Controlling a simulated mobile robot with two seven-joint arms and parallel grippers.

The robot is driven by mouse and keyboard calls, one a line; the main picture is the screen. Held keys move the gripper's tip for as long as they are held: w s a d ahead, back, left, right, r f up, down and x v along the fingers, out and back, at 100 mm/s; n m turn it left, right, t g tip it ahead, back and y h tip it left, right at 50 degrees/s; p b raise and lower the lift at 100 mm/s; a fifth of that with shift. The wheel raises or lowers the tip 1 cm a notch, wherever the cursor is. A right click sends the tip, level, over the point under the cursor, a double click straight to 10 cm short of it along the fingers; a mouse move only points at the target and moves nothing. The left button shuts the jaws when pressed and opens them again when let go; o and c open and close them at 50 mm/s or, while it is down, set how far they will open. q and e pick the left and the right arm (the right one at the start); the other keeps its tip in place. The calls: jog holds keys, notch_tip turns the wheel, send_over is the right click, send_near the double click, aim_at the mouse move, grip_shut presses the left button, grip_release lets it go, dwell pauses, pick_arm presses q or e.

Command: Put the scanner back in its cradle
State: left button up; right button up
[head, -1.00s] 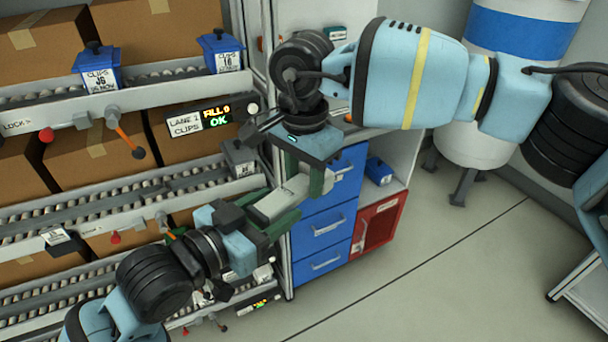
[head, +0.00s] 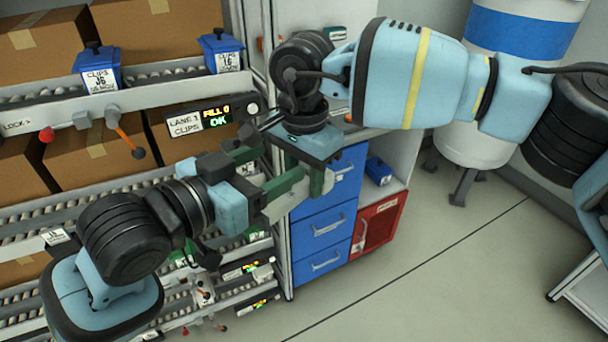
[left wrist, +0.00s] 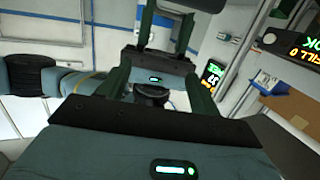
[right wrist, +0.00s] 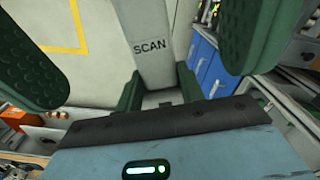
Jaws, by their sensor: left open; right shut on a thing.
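The scanner is a pale grey bar marked SCAN in the right wrist view (right wrist: 150,50). In the head view its pale body (head: 283,204) shows partly below the grippers. My right gripper (head: 308,180) is shut on it, with the green fingers close on both sides in the right wrist view. My left gripper (head: 280,182) comes in from the left and is open. Its two green pads stand wide apart, one on each side of the scanner, in the right wrist view. The grippers face each other closely and hide much of the scanner. I cannot pick out the cradle.
A roller rack with cardboard boxes (head: 40,45) and blue clip bins (head: 97,70) fills the left. A lane display (head: 215,117) reads OK. A blue drawer unit (head: 325,228) and red cabinet (head: 380,222) stand behind the grippers.

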pick_arm(q)
jog(key=shift+r, duration=0.65)
jog(key=w+a+f+n+t+y, duration=0.2)
jog(key=w+a+f+n, duration=0.2)
jog(key=a+f, duration=0.45)
jog(key=s+a+f+n+y, duration=0.1)
jog(key=a+f+y, duration=0.1)
jog(key=f, duration=0.5)
jog(key=s+a+f+n+y, duration=0.1)
jog(key=s+f, duration=0.1)
jog(key=f, duration=0.6)
jog(key=s+a+f+g+y, duration=0.2)
jog(key=s+f+g, duration=0.3)
jog(key=s+f, duration=1.9)
jog(key=shift+f+g+y, duration=0.4)
jog(key=shift+f+y, duration=0.25)
jog(key=shift+y, duration=0.15)
jog(key=shift+a, duration=0.1)
pick_arm(e)
jog(key=shift+d, duration=0.1)
